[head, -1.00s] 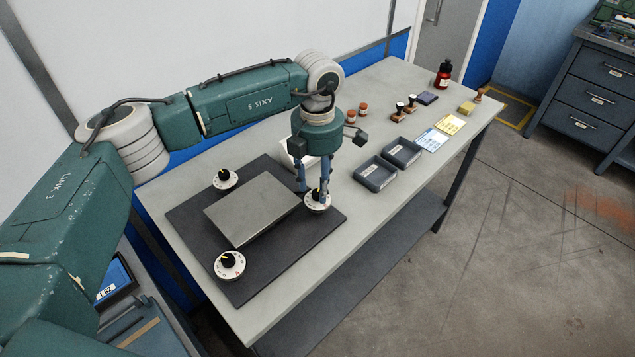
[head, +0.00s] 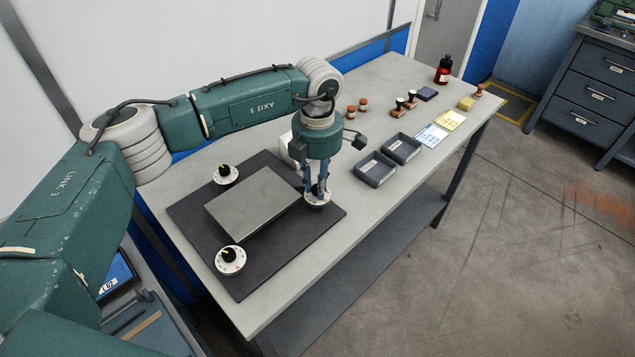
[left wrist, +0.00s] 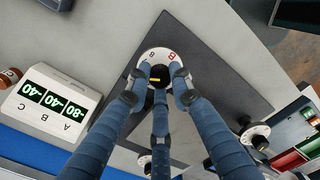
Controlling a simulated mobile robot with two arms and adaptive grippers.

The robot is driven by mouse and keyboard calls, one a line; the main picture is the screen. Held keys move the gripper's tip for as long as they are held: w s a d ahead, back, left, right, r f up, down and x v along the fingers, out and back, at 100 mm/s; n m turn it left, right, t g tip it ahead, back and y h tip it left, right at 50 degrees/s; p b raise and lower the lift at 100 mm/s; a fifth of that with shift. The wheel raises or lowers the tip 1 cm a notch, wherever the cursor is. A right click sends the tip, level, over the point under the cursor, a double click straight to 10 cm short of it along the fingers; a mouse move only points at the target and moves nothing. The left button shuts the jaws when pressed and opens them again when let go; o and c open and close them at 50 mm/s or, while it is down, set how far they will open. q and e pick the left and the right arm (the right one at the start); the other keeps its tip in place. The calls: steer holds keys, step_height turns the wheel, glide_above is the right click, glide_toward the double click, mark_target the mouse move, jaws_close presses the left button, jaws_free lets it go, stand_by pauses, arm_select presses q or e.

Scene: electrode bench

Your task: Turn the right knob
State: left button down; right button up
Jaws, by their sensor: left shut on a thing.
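The right knob (left wrist: 158,76) is black with a yellow mark, on a white dial with a red B. In the head view its dial (head: 318,203) sits at the right corner of the dark mat (head: 268,258). My left gripper (head: 318,193) comes down from above, its fingers shut around the knob. In the left wrist view the blue fingers of my left gripper (left wrist: 160,88) touch the knob's sides and partly cover the dial. My right gripper is not in view.
Two more knobs, a back one (head: 226,174) and a front one (head: 230,259), flank the grey plate (head: 250,207). A white display box (left wrist: 50,103) shows green numbers.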

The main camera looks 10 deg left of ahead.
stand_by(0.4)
arm_select(q)
steer(key=m+b, duration=0.2)
steer(key=b, duration=0.1)
steer(key=shift+w+f+m, duration=0.1)
steer(key=shift+f+m, duration=0.05)
steer(key=shift+m, duration=0.15)
steer(key=shift+m+b, duration=0.9)
steer(key=shift+b, duration=0.1)
steer(key=shift+r+m+b, duration=0.2)
steer(key=shift+m+b, duration=0.25)
steer(key=shift+m, duration=0.25)
steer(key=shift+r, duration=0.1)
